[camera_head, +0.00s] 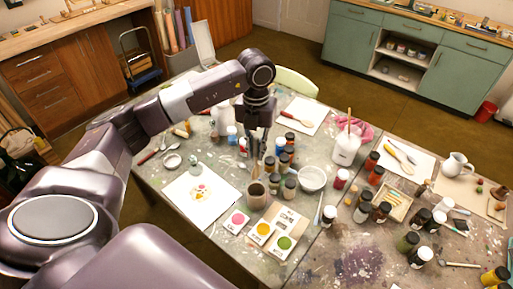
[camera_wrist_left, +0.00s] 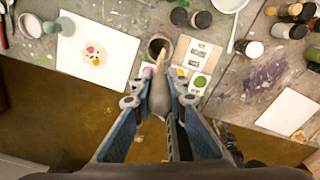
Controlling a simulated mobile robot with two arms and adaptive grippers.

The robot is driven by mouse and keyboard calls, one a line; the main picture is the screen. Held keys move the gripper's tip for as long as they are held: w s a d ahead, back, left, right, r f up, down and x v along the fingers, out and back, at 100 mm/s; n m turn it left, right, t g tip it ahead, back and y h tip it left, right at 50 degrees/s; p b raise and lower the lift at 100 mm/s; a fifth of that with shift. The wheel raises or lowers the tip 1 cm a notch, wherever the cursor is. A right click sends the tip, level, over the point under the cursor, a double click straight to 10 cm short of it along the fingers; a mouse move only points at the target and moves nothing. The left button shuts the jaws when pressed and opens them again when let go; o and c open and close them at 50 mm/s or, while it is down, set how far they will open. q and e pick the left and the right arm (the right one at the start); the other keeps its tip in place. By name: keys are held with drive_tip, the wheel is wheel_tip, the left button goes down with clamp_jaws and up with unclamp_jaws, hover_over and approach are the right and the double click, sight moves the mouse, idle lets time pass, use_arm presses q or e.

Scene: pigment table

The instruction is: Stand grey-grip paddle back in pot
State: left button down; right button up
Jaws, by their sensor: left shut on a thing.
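My left gripper (camera_head: 257,147) is shut on the grey-grip paddle, above the table. In the left wrist view my left gripper (camera_wrist_left: 160,94) has the paddle's grey grip (camera_wrist_left: 159,100) between its fingers. The paddle's narrow wooden end (camera_wrist_left: 160,62) points at the pot's mouth. The brown pot (camera_head: 256,197) stands upright below the gripper. It also shows in the left wrist view (camera_wrist_left: 155,42), just past the wooden end. I cannot tell whether the wooden end is inside the pot or above it. My right gripper is not in view.
Close to the pot are colour cards (camera_head: 262,231), several dark-capped jars (camera_head: 284,162), and a white bowl (camera_head: 312,178). A painted sheet (camera_head: 201,196) lies to the left. A white jar with a brush (camera_head: 345,148) stands to the right.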

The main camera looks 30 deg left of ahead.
sight(256, 164)
use_arm(q)
wheel_tip(256, 164, down, 2)
drive_tip(key=shift+f+b, duration=0.25)
drive_tip(key=shift+b, duration=0.4)
drive_tip(key=shift+f+b, duration=1.35)
drive_tip(key=shift+f, duration=0.65)
drive_tip(key=shift+f+b, duration=1.95)
drive_tip(key=shift+f, duration=0.7)
drive_tip(key=c, duration=1.8)
unclamp_jaws()
drive_tip(key=shift+r, duration=0.2)
wheel_tip(256, 164, up, 12)
drive_tip(key=shift+f, duration=0.15)
